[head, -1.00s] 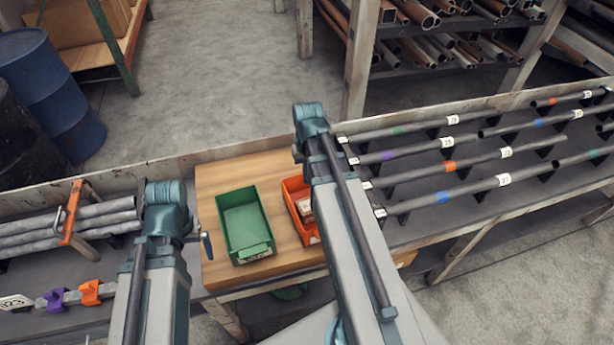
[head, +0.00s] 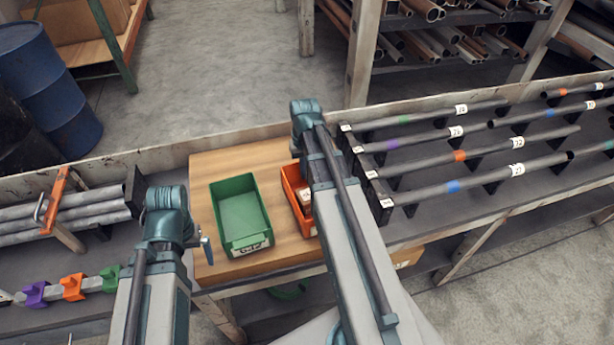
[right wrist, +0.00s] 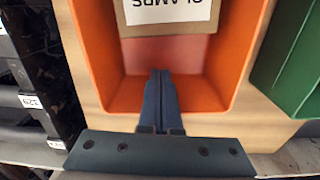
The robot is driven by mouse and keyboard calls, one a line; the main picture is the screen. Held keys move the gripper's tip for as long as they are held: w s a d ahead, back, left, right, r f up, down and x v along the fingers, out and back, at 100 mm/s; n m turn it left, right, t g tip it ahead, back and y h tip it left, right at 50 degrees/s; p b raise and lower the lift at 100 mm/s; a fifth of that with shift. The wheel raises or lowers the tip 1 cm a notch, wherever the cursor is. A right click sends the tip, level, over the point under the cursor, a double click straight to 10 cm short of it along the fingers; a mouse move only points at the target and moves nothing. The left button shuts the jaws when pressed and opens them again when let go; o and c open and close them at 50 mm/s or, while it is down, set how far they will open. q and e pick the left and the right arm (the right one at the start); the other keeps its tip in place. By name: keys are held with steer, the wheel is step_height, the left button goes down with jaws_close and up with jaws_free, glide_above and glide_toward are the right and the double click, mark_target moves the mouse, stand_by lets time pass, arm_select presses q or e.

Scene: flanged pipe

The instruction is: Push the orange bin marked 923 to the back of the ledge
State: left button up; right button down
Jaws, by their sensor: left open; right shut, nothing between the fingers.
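The orange bin (head: 290,180) stands on the wooden board (head: 222,265), to the right of a green bin (head: 240,215). My right arm hides much of it in the head view, and its number cannot be read. The right wrist view shows the orange bin's inside (right wrist: 112,85) with a box labelled CLAMPS (right wrist: 170,15) in it. My right gripper (right wrist: 160,80) is shut and empty, its fingers over the bin's near end; I cannot tell whether they touch it. My left gripper (head: 206,250) is open, mostly hidden by its wrist, near the board's left edge.
A rack of labelled pipes (head: 470,155) stands right of the board. Grey pipes (head: 70,220) and coloured clamps (head: 73,287) lie on the left. A low wall (head: 165,158) runs along the bench's back. The board left of the green bin is clear.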

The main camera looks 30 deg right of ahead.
mark_target(289, 126)
steer(key=w+d, duration=0.1)
steer(key=w, duration=0.6)
steer(key=w+d, duration=0.2)
steer(key=w, duration=0.4)
steer(key=w+d, duration=0.2)
steer(key=w, duration=0.5)
steer(key=shift+w, duration=0.3)
steer(key=shift+s+a, duration=0.1)
steer(key=shift+s, duration=0.1)
steer(key=shift+s+a, duration=0.2)
steer(key=shift+s, duration=0.4)
arm_select(q)
steer(key=shift+s+d, duration=0.15)
arm_select(e)
steer(key=s, duration=0.2)
steer(key=shift+s+a, duration=0.35)
arm_select(q)
step_height(289, 126, up, 10)
steer(key=p, duration=1)
arm_select(e)
step_height(289, 126, up, 10)
steer(key=shift+w, duration=0.15)
steer(key=shift+d, duration=0.1)
